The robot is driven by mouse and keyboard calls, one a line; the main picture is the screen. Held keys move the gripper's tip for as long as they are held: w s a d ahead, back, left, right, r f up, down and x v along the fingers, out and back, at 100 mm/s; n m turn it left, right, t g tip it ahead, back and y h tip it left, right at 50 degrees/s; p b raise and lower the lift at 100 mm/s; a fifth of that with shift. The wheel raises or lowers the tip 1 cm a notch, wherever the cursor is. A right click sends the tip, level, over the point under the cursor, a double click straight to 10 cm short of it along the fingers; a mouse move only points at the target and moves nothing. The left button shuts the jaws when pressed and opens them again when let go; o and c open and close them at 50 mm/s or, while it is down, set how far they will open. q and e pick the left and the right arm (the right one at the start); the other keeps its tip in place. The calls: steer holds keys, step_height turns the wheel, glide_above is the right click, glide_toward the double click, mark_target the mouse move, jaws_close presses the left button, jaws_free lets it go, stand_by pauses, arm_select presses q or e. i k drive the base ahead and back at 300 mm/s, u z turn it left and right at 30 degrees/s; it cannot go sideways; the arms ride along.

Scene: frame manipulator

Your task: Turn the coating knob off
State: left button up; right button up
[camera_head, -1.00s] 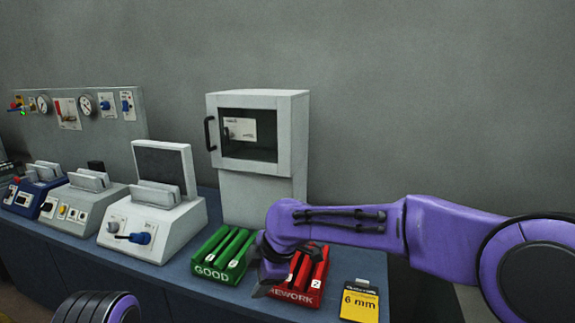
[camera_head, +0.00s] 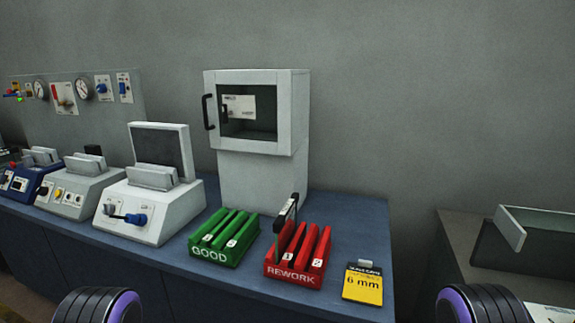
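No label reading "coating" is legible, so I cannot tell which knob it is. A white machine (camera_head: 175,210) with a dark upright screen has a blue knob (camera_head: 136,219) with a dark lever pointing left. On the panel (camera_head: 130,92) at the back left are a blue knob (camera_head: 102,88), a blue switch (camera_head: 122,87) and a red lever (camera_head: 63,96). Neither gripper is in view. Only rounded purple and black parts of my arms show at the bottom left and bottom right, away from all the knobs.
A green GOOD tray (camera_head: 223,240) and a red REWORK tray (camera_head: 297,258) stand on the blue bench (camera_head: 345,215). A dark-edged flat piece (camera_head: 287,216) stands upright at REWORK's left slot. A yellow 6 mm card (camera_head: 362,284), a grey cabinet (camera_head: 263,175) and smaller machines (camera_head: 80,192) stand nearby.

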mark_target(42, 192)
steer(key=u, duration=2.05)
steer(key=k, duration=1.3)
steer(key=u, duration=0.75)
steer(key=i, duration=3.9)
steer(key=z, duration=0.6)
steer(key=i, duration=1.15)
steer(key=z, duration=1.85)
steer(key=i, duration=1)
steer(key=z, duration=0.85)
